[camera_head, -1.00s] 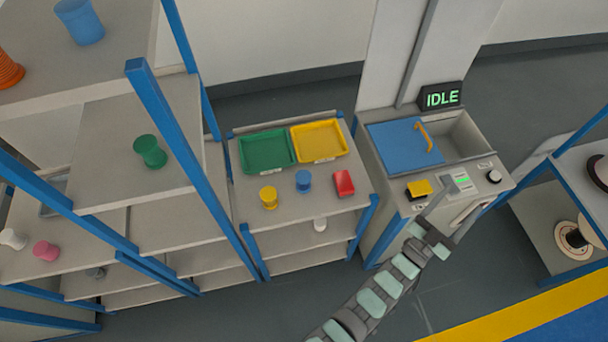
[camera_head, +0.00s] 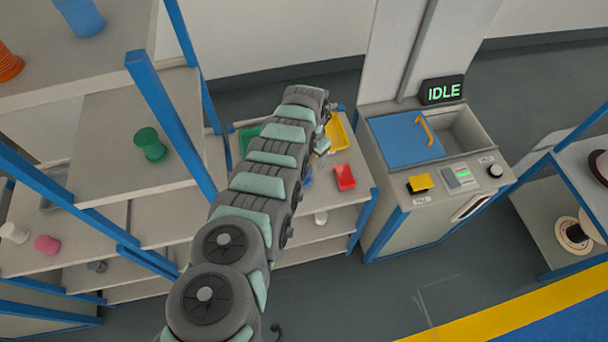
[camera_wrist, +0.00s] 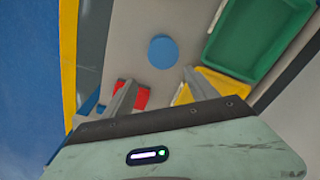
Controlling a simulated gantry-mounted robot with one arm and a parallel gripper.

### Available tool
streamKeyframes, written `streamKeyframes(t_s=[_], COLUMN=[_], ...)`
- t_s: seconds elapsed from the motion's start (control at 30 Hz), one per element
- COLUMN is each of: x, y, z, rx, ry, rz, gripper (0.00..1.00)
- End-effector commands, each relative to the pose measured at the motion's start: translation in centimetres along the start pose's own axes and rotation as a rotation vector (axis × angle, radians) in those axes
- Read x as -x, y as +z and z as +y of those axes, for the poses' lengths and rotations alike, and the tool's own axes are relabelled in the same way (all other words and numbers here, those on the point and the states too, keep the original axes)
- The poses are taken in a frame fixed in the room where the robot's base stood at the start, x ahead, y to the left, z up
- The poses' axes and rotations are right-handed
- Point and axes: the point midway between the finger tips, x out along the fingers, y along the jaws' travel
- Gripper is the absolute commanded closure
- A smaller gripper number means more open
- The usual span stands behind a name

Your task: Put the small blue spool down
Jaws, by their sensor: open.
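The small blue spool (camera_wrist: 163,52) stands on the grey shelf top, seen from above as a round blue disc in the wrist view. In the head view only a sliver of the blue spool (camera_head: 308,180) shows beside my arm. My gripper (camera_wrist: 158,79) is open and empty, its two fingers pointing down over the shelf. In the wrist view the spool appears just beyond the fingertips, with nothing gripped. The height of the fingers above it cannot be told.
A green tray (camera_wrist: 258,35) and a yellow tray (camera_head: 338,133) lie on the same shelf top, partly hidden by my arm. A red bin (camera_head: 345,177) is close by. A machine with a blue lid (camera_head: 402,138) stands to the right.

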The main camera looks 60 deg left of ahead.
Motion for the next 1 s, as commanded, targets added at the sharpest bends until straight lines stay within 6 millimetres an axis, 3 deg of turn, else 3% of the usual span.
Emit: streamKeyframes(t_s=[0.17,0.53,0.83,1.0], x=[0.1,-4.6,-5.5,-7.2], y=[1.9,2.0,2.0,2.0], z=[-0.6,-0.6,-0.6,-0.9], rx=[0.004,0.006,0.005,0.005], ry=[0.021,0.020,0.019,0.018], rz=[-0.051,-0.048,-0.046,-0.045], gripper=[0.33,0.33,0.33,0.33])
